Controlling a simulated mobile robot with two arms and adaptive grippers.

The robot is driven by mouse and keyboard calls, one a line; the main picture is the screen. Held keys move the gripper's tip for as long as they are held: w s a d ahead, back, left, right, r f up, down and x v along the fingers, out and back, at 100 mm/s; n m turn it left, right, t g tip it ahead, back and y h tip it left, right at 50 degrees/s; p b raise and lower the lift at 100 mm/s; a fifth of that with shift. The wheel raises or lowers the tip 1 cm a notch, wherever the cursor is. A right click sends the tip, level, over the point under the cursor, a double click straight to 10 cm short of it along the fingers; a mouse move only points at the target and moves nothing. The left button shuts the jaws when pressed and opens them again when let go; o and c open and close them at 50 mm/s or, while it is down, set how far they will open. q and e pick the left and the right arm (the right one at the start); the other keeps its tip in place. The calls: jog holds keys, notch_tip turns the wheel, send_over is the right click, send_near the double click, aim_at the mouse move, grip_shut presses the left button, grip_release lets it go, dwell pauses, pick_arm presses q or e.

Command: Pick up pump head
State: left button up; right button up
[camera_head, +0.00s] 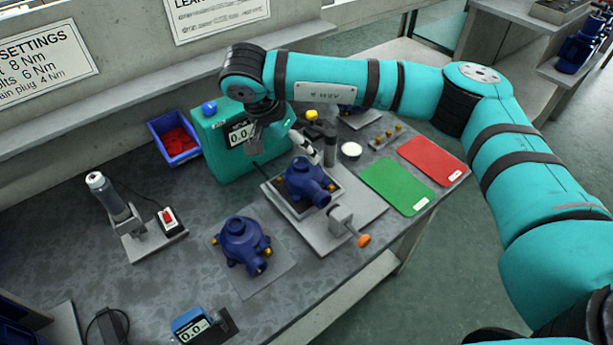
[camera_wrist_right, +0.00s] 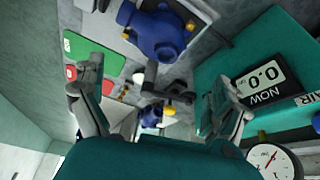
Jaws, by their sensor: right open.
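A blue pump (camera_head: 305,182) sits in a grey fixture (camera_head: 341,222) in the middle of the bench; it also shows at the top of the right wrist view (camera_wrist_right: 160,35). A second blue pump (camera_head: 241,243) with brass-coloured fittings stands on a grey mat (camera_head: 274,278) nearer the front. A third blue piece is partly hidden behind my right arm; I cannot tell which piece is the pump head. My right gripper (camera_head: 262,132) is open and empty, in front of the green test box and behind the fixture pump. Its two fingers are spread in the wrist view (camera_wrist_right: 155,80). My left gripper is not in view.
The green box (camera_head: 220,160) with a display stands close behind my right gripper. A black stand with a white tool (camera_head: 304,146) is right beside it.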

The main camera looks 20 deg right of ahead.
aim_at(305, 165)
jog(key=x, duration=0.7)
jog(key=shift+p, duration=0.35)
jog(key=shift+w+d+f, duration=0.2)
jog(key=shift+d+f, duration=0.05)
jog(key=shift+f, duration=0.3)
jog(key=p+x, duration=0.1)
jog(key=x, duration=0.3)
jog(key=shift+w+d, duration=0.2)
jog(key=c, duration=1.2)
